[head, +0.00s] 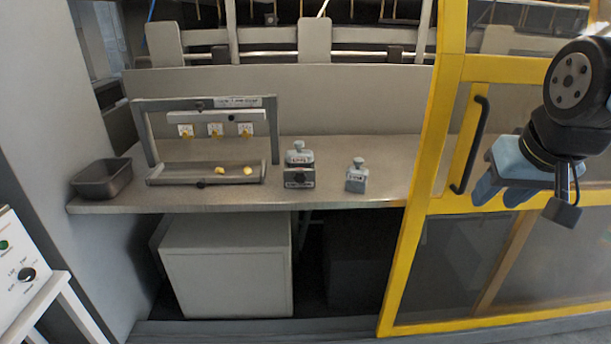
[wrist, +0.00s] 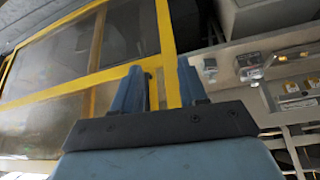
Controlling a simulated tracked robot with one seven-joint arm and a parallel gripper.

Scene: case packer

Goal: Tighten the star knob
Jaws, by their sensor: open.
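My gripper (head: 497,194) is at the right of the head view, in front of the yellow-framed door, well apart from the counter. Its two blue fingers are open and empty; they also show in the wrist view (wrist: 160,88). I cannot tell for sure which part is the star knob. A small dark knob (head: 200,184) sits at the front of the tilted tray on the counter. Another dark knob (head: 200,105) is on the frame's upper bar. A dark round part (head: 299,177) is on the block under one grey bottle. Nothing touches my gripper.
The yellow door frame (head: 425,150) with a black handle (head: 474,146) stands right. A control panel (head: 22,262) is at left.

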